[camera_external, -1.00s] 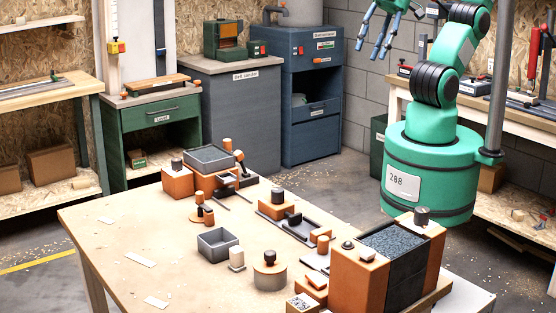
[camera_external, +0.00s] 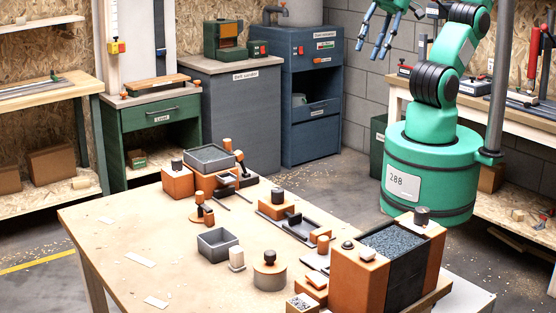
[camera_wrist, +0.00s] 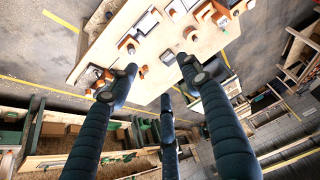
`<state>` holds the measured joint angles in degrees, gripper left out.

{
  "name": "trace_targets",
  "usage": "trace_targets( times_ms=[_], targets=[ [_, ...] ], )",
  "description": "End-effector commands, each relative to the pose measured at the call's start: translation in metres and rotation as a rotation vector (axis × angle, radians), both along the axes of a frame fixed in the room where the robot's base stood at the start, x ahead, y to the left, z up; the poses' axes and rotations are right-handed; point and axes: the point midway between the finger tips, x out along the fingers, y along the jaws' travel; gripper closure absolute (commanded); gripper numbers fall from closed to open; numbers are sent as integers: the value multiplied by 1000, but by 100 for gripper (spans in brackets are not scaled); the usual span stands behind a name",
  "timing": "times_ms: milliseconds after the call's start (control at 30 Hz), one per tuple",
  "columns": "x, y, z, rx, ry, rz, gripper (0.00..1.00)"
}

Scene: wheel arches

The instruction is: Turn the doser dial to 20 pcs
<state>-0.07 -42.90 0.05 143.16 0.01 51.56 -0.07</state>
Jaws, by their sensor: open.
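Several orange units with dark knobs stand on the wooden table (camera_external: 130,225); I cannot tell which is the doser, and no dial marking is readable. The large orange unit (camera_external: 357,285) at the front right holds grey granules (camera_external: 393,241) and has a dark knob (camera_external: 421,215) on top. A second dark knob (camera_external: 277,195) is on the middle unit, a third dark knob (camera_external: 177,165) on the left unit. My gripper (camera_external: 384,30) is open and empty, high above and behind the table. Its spread fingers also show in the wrist view (camera_wrist: 155,88), apart from everything.
The table's front left is mostly clear, with paper strips. A grey post (camera_external: 499,80) stands close to my arm.

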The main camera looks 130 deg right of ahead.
Motion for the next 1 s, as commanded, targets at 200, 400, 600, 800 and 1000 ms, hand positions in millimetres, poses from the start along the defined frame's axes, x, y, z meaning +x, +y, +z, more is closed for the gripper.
trace_targets(
  times_ms=[200,400,600,800,1000],
  targets=[
    [13,9,2,-11,24,48,52],
    [43,33,3,-39,76,168,52],
    [83,72,-4,-79,143,333,52],
    [117,119,-20,-121,208,503,52],
    [144,173,-47,-165,271,675,52]
  ],
)
